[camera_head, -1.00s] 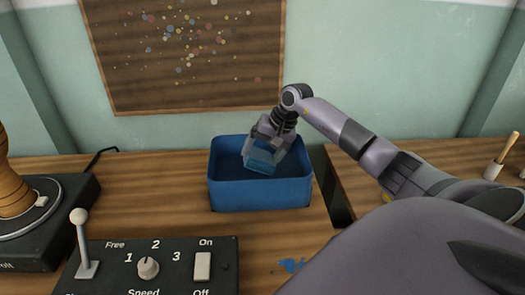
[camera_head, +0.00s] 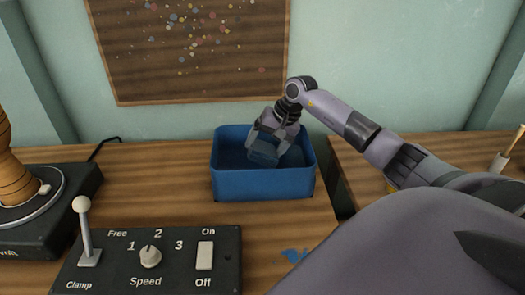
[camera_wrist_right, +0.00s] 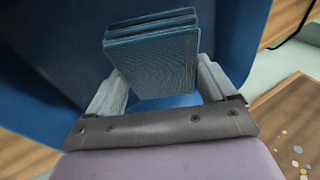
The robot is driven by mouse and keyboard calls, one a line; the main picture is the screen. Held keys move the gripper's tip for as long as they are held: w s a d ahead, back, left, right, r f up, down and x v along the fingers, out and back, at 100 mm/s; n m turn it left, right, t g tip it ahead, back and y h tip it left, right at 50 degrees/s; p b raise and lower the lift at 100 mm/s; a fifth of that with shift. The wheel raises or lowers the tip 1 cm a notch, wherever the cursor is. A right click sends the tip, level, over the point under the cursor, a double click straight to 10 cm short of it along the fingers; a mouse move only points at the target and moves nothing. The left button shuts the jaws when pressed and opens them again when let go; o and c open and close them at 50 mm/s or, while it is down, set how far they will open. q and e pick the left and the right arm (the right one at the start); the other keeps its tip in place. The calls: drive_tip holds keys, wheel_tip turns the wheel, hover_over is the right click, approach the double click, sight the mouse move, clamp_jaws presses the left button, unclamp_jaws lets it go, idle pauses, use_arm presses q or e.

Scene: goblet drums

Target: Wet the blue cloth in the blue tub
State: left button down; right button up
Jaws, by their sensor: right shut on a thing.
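The blue tub (camera_head: 262,184) stands on the wooden bench near the wall. My right gripper (camera_head: 264,150) reaches down into it from above and is shut on the blue cloth (camera_head: 263,153). In the right wrist view the folded, layered cloth (camera_wrist_right: 155,62) sits between the two fingers of the gripper (camera_wrist_right: 160,85), with the blue tub wall (camera_wrist_right: 50,45) around it. The cloth is low inside the tub; I cannot tell how deep it is in any water. My left gripper is not in view.
A black control panel (camera_head: 120,262) with a lever (camera_head: 84,230), knob and switch stands at the front left. A turntable base (camera_head: 70,215) with a wooden drum body (camera_head: 14,170) is at the far left. Blue splotches (camera_head: 294,255) mark the bench. A brush (camera_head: 505,155) shows at the right.

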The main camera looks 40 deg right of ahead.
sight(266, 148)
drive_tip(key=shift+r+p, duration=1.85)
drive_tip(key=shift+r, duration=1.45)
wheel_tip(266, 148, up, 2)
drive_tip(key=shift+r+p, duration=0.1)
drive_tip(key=shift+p, duration=0.5)
wheel_tip(266, 148, up, 2)
drive_tip(key=shift+r+p, duration=0.1)
drive_tip(key=shift+p, duration=0.65)
wheel_tip(266, 148, up, 4)
drive_tip(key=p, duration=0.2)
drive_tip(key=shift+p, duration=0.35)
